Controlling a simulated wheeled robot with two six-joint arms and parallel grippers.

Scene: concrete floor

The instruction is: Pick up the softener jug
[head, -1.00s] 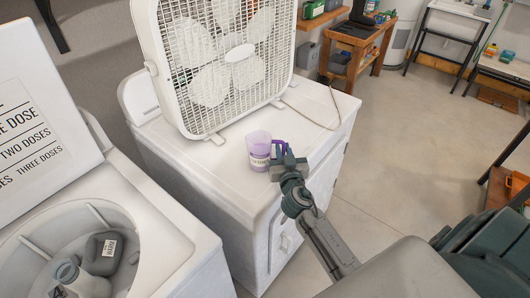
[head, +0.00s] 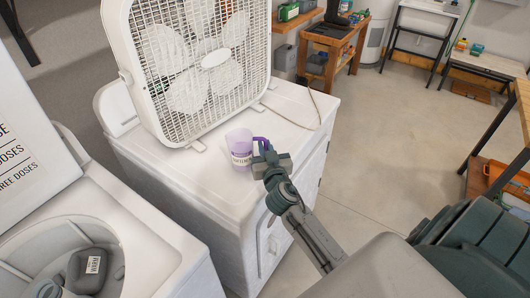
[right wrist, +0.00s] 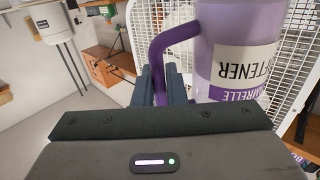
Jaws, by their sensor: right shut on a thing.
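The softener jug (head: 241,150) is light purple with a darker purple handle and a white label. It is at the front edge of the white machine top, in front of the fan. My right gripper (head: 264,150) is shut on its handle from the right side. In the right wrist view the handle (right wrist: 172,38) passes between the closed fingers (right wrist: 160,84), and the jug body (right wrist: 238,50) stands to the right with its label upside down. I cannot tell for sure whether the jug's base is clear of the top. My left gripper is not in view.
A white box fan (head: 205,60) stands on the machine (head: 180,185), close behind the jug. A wooden bench (head: 333,45) stands at the back. The floor (head: 400,130) to the right is clear.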

